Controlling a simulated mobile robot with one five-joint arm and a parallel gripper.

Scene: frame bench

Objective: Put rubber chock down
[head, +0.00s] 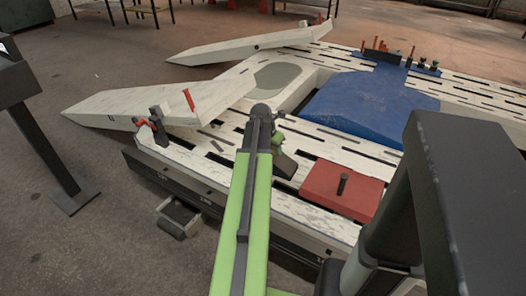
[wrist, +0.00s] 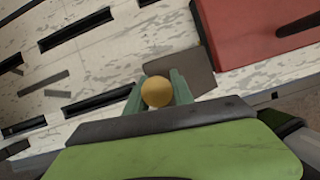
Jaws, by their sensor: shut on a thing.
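The rubber chock (head: 286,166) is a dark wedge-like block below my gripper, over the white slotted bench in the head view. In the wrist view the chock (wrist: 195,68) shows as a dark grey-brown block with a round yellow knob in front of it. My gripper (head: 278,143) is shut on this knob, with its green fingers (wrist: 158,92) on either side. My arm and the fingers hide part of the chock. I cannot tell whether its underside touches the bench.
A red block (head: 325,189) with a dark peg lies on the bench (head: 215,138) right of the chock. A blue cover (head: 365,103) is farther back. Pale ramps (head: 125,106) with red-handled clamps stand at left. Slotted bench top is clear left of the chock.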

